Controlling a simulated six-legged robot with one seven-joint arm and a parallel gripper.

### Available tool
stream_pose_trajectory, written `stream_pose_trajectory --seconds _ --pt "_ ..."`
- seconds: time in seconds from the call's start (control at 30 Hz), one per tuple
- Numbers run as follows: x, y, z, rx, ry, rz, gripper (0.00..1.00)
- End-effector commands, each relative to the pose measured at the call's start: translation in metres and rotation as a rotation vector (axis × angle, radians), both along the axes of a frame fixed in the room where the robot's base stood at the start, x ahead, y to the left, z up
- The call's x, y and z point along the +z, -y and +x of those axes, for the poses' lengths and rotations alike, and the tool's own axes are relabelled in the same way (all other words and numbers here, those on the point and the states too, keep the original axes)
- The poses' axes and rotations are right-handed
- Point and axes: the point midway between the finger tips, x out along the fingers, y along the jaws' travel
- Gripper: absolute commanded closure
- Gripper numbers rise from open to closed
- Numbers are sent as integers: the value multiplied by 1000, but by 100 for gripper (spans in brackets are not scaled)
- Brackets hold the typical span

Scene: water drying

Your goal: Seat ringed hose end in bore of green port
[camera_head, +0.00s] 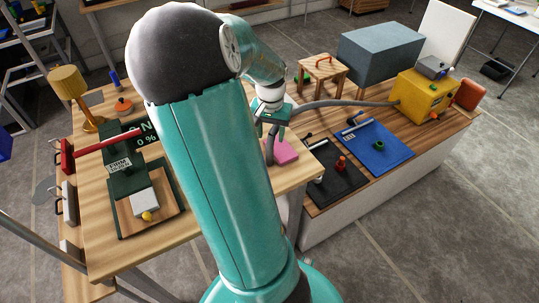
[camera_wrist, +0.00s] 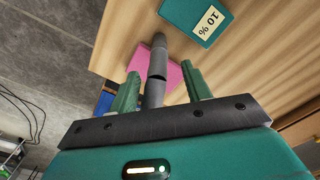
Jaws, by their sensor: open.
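A dark grey hose (camera_head: 350,103) runs from a yellow box (camera_head: 425,96) to my gripper (camera_head: 270,117), then bends down toward the table. In the wrist view the hose end (camera_wrist: 158,48) lies between the green fingers of my gripper (camera_wrist: 160,72), with a gap on each side. A dark band crosses it at fingertip height. My gripper is open above a pink block (camera_head: 283,151), which also shows in the wrist view (camera_wrist: 176,76). A small green ring (camera_head: 379,146) sits on the blue mat. I cannot tell whether it is the green port.
At left, a dark green stand (camera_head: 124,172) and a red lever (camera_head: 103,141) are on the wooden table. At right are the blue mat (camera_head: 390,160), a black mat (camera_head: 337,188) and a grey box (camera_head: 380,55).

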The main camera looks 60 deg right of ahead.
Motion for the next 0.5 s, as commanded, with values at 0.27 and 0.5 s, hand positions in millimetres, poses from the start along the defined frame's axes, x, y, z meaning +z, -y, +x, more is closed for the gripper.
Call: stream_pose_trajectory --seconds 0.27,0.5 --pt "-30 -1 0 -1 0 1 52" --pt "-63 -9 -2 -1 -3 2 52"
